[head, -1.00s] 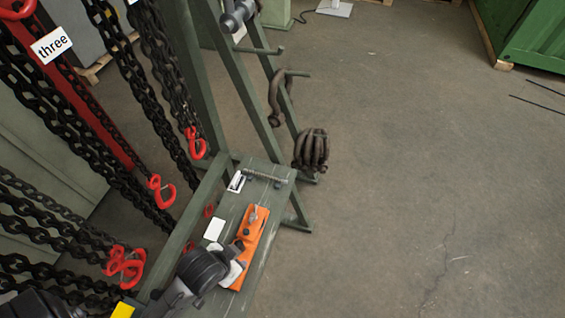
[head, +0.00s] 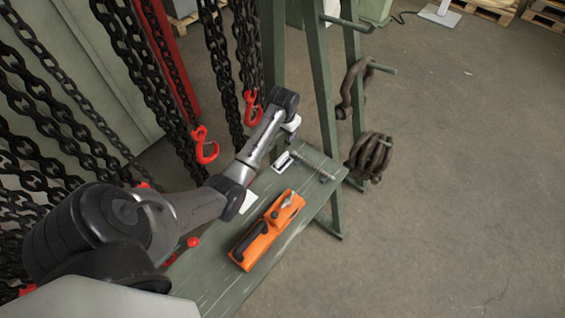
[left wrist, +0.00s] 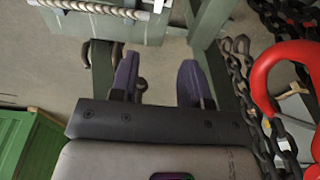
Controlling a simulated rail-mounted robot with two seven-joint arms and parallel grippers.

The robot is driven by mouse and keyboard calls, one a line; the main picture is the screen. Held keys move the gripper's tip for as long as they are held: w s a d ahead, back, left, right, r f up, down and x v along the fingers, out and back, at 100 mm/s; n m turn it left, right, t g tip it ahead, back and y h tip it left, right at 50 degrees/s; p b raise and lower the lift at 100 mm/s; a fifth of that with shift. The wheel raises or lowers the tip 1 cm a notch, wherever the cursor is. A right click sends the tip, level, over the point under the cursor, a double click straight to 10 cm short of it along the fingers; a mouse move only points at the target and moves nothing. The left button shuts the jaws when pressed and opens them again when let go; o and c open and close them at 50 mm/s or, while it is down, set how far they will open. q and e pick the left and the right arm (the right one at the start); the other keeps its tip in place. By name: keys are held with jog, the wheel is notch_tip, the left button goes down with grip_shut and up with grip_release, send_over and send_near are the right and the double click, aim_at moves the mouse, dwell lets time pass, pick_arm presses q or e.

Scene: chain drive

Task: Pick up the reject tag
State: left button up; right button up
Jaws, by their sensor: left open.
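On the green bench (head: 215,262) lie a small white piece with a dark slot (head: 284,162) and a plain white card (head: 249,202); I cannot read either, so I cannot tell which is the reject tag. My left gripper (head: 290,132) is above the far end of the bench, close to the slotted piece, its fingers mostly hidden in the head view. In the left wrist view the purple fingers (left wrist: 158,78) are spread with nothing between them. My right gripper is not in view.
Chains with red hooks (head: 205,146) hang at the left, close to my arm. Dark shackles (head: 369,157) hang on the rack. Floor at right is clear.

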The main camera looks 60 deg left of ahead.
pick_arm(q)
jog(key=g+b, duration=0.1)
jog(key=b, duration=0.1)
send_over(282, 157)
jog(key=shift+h, duration=0.4)
notch_tip(282, 157, down, 9)
jog(key=shift+w+a+f, duration=0.1)
jog(key=shift+f, duration=0.05)
jog(key=shift+f+b, duration=0.75)
jog(key=shift+f, duration=2.55)
grip_shut()
